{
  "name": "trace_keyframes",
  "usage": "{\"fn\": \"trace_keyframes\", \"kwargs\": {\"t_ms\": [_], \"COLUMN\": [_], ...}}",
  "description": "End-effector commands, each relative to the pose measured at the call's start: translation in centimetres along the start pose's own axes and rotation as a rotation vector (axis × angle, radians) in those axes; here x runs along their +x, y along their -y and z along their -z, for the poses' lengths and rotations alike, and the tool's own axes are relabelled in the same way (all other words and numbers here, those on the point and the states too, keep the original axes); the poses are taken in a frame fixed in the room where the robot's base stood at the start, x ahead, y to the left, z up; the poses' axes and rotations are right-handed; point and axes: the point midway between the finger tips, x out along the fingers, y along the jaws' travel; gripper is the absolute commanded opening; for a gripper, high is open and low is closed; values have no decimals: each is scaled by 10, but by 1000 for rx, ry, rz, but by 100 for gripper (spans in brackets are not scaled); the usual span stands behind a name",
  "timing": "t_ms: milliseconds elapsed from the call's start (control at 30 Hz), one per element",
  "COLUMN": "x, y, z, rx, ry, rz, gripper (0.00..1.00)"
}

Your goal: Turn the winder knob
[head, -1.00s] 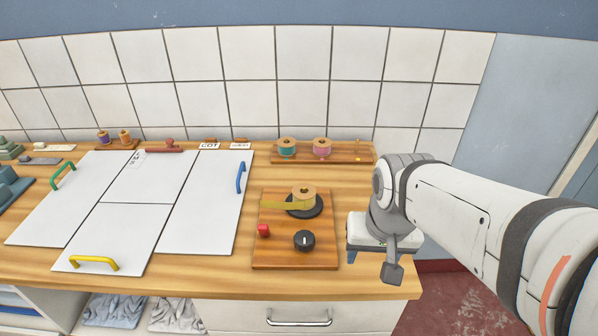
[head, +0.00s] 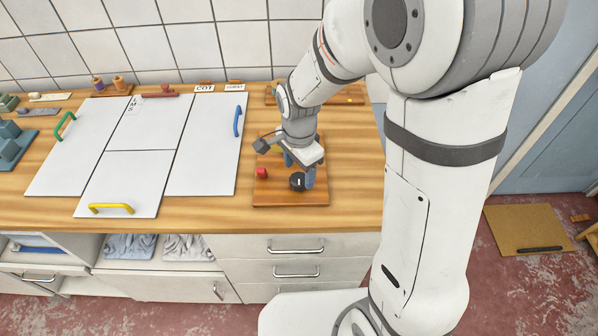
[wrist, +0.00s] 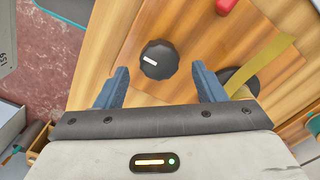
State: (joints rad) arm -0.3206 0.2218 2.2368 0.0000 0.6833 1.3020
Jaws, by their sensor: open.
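The winder knob (head: 297,181) is a black round knob with a white pointer mark, on a small wooden board (head: 262,193) on the counter. In the wrist view the knob (wrist: 159,59) lies just beyond and between the two blue fingertips (wrist: 160,80), with space on both sides. My gripper (head: 299,170) is open, pointing down over the board, and holds nothing. I cannot tell how high the fingertips are above the board. The winder's spool and its black disc are mostly hidden behind my gripper in the head view; part of the disc (wrist: 240,80) shows in the wrist view.
A red button (head: 262,172) sits on the board left of the knob. A yellow ribbon (wrist: 262,66) runs from the winder disc. White panels with a blue handle (head: 238,121) and a yellow handle (head: 110,208) lie to the left. Drawers are below the counter.

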Motion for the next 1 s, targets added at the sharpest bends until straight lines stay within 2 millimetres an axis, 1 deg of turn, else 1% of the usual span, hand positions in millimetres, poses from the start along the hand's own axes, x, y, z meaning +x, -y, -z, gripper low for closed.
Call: {"fn": "trace_keyframes", "kwargs": {"t_ms": [33, 100, 233, 333, 567, 1000], "x": [8, 17, 28, 31, 31, 31], "y": [-1, -1, -1, 0, 0, 0], "z": [0, 0, 0, 0, 0, -1], "rx": [0, -1, -1, -2, -2, -3], "ry": [1, 1, 1, 0, 0, 0], "rz": [-5, -5, -2, 0, 1, 1], "gripper": [63, 63, 63, 63, 63, 27]}}
